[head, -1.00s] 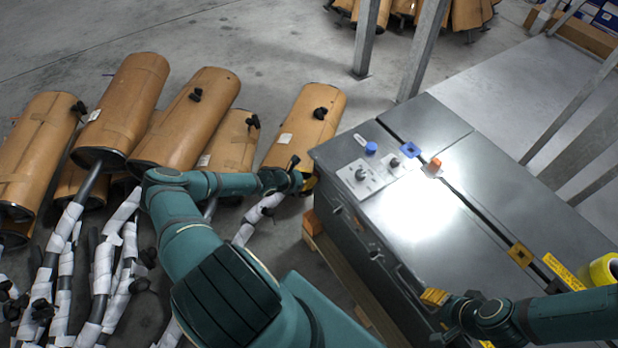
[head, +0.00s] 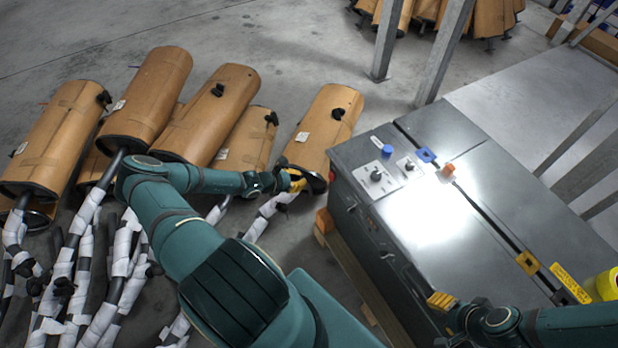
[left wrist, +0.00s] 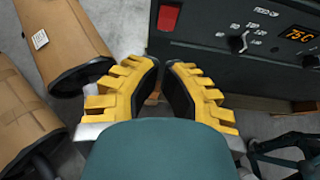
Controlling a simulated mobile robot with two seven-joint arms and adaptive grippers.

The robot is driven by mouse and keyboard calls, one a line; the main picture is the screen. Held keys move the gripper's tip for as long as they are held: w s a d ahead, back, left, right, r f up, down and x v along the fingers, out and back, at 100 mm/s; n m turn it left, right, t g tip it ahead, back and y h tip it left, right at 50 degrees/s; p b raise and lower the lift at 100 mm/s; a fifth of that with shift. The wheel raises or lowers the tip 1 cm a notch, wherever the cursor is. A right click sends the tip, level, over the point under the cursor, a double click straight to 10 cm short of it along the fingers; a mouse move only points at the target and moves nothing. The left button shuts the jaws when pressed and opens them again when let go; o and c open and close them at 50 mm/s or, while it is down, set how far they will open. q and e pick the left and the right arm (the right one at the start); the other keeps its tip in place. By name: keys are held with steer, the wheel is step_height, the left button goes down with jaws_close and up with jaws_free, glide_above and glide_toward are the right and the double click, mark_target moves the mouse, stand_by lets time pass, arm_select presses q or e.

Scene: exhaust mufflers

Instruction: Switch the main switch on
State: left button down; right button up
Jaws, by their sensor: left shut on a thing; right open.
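A dark grey cabinet (head: 480,200) stands at the right in the head view. Its top carries a black rotary knob on a pale plate (head: 376,176), a blue button (head: 387,151) and a smaller switch (head: 408,165). In the left wrist view its front panel (left wrist: 215,50) shows a small lever switch (left wrist: 240,42), a red part (left wrist: 168,17) and an orange display (left wrist: 298,33). I cannot tell which is the main switch. My left gripper (head: 298,180) is left of the cabinet, apart from the controls. Its fingers (left wrist: 162,72) are close together; what they hold is unclear. My right gripper (head: 437,305) is open by the cabinet's front edge.
Brown-wrapped mufflers (head: 230,100) with white-wrapped pipes (head: 125,250) lie left, close to my left arm. A wooden pallet (head: 345,260) is under the cabinet. Metal posts (head: 445,50) stand behind. Yellow tape (head: 606,284) lies on the cabinet at the right.

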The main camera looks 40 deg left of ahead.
mark_target(331, 175)
arm_select(q)
steer(key=shift+s+a+r, duration=0.15)
steer(key=shift+s+r, duration=0.25)
steer(key=shift+s, duration=0.2)
steer(key=shift+f, duration=0.1)
steer(key=shift+s+a+f+g+b, duration=0.1)
steer(key=shift+s+f+g+b, duration=0.3)
steer(key=shift+f+b, duration=0.25)
steer(key=w+r+b+x, duration=0.1)
steer(key=b+x, duration=0.3)
steer(key=x, duration=0.9)
steer(key=shift+w, duration=0.25)
